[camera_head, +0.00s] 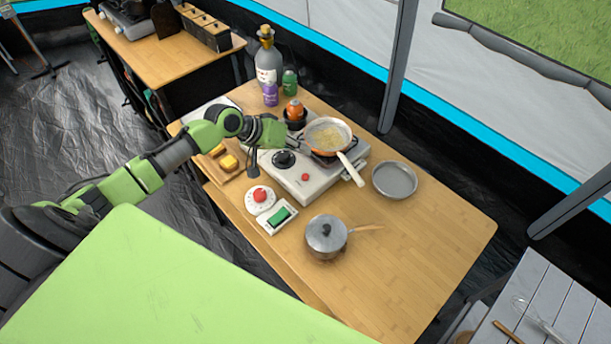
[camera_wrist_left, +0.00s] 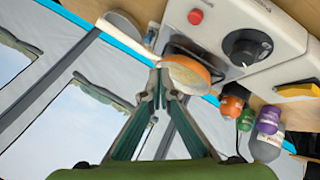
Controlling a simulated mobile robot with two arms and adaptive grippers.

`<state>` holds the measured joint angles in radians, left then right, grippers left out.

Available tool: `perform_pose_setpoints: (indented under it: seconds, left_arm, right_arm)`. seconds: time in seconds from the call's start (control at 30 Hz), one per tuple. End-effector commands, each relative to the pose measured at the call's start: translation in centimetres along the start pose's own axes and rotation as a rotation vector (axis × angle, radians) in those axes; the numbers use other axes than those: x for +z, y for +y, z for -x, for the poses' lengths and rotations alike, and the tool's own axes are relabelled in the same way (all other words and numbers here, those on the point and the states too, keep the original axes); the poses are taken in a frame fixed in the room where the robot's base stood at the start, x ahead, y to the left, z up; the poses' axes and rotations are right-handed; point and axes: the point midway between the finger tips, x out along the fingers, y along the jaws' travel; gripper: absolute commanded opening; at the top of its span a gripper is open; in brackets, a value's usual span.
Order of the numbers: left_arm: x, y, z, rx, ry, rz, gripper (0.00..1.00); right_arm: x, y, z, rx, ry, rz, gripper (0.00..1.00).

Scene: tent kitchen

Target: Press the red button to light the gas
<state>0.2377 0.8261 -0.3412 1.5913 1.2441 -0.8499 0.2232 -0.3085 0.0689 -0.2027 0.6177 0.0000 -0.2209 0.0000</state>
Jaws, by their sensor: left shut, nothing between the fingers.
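The red button (camera_head: 305,177) is on the front panel of the white gas stove (camera_head: 318,186), to the right of a black knob (camera_head: 284,160). The button (camera_wrist_left: 195,16) also shows near the top of the left wrist view, beside the knob (camera_wrist_left: 245,47). A frying pan (camera_head: 347,131) with yellowish food sits on the burner, its pale handle (camera_head: 351,169) pointing to the front right. My left gripper (camera_head: 289,141) is shut and empty, above the stove's left part and beside the pan, apart from the button. Its fingertips (camera_wrist_left: 162,76) show in the wrist view. My right gripper is out of view.
A lidded pot (camera_head: 326,236) and a grey plate (camera_head: 394,180) stand to the right. Bottles (camera_head: 268,67) stand behind. The table's right front (camera_head: 425,250) is clear.

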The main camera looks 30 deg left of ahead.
Motion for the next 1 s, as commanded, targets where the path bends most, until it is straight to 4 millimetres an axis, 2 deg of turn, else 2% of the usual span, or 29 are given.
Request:
perform_pose_setpoints:
  seconds: [0.23,0.53,0.73,1.0]
  left_arm:
    - [1.4,-1.3,-1.9,0.0,-0.001,0.0,0.0]
    - [3.4,-3.4,-4.6,0.0,0.0,0.0,0.0]
    - [4.2,-4.2,-5.8,0.0,0.0,0.0,0.0]
    - [4.3,-4.3,-5.9,0.0,0.0,0.0,0.0]
  right_arm:
    - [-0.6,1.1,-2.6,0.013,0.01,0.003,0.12]
    - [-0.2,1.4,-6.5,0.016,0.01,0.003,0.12]
    - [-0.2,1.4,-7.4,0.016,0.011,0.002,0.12]
    - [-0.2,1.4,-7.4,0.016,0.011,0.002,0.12]
